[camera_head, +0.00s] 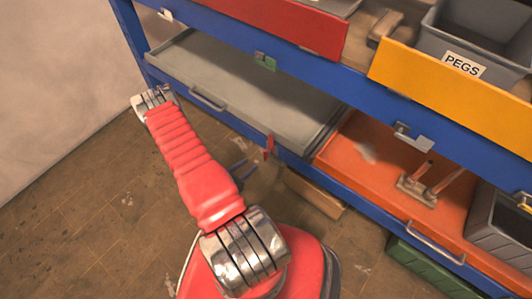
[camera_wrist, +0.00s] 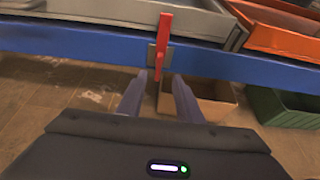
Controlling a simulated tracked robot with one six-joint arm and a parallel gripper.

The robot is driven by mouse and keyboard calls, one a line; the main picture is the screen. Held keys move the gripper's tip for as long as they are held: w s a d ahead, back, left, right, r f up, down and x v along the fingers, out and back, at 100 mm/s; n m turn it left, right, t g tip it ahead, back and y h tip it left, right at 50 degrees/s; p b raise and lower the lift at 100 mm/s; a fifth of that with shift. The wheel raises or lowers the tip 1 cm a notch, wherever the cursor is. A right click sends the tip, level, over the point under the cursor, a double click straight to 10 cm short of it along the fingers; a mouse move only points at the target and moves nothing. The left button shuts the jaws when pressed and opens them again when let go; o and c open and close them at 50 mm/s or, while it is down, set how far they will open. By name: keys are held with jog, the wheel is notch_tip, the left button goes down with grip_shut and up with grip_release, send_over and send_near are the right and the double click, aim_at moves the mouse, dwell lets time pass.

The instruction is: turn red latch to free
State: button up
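The red latch (camera_wrist: 163,38) is a narrow bar on a small grey plate fixed to the blue shelf beam (camera_wrist: 80,41). It stands upright, its upper end in front of the grey tray (camera_wrist: 130,12). In the head view the red latch (camera_head: 269,147) is small, at the right end of the grey tray (camera_head: 240,100). My gripper (camera_wrist: 159,77) is open and empty, its two fingers apart just below and in front of the latch, not visibly touching it. In the head view my gripper is mostly hidden behind my red arm.
An orange tray (camera_head: 365,170) sits right of the grey tray on the same shelf. A green latch (camera_head: 265,62) is on the beam above. A cardboard box (camera_wrist: 205,98) and a green crate (camera_wrist: 287,112) stand beneath. The floor at left is clear.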

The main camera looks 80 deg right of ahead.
aim_at(265, 155)
jog(key=shift+d, duration=0.15)
jog(key=x, duration=1.3)
jog(key=shift+s+d+f, duration=0.15)
jog(key=shift+f, duration=0.05)
jog(key=shift+c, duration=0.6)
grip_shut()
jog(key=shift+s+d, duration=0.1)
jog(key=shift+s, duration=0.1)
jog(key=shift+w, duration=0.2)
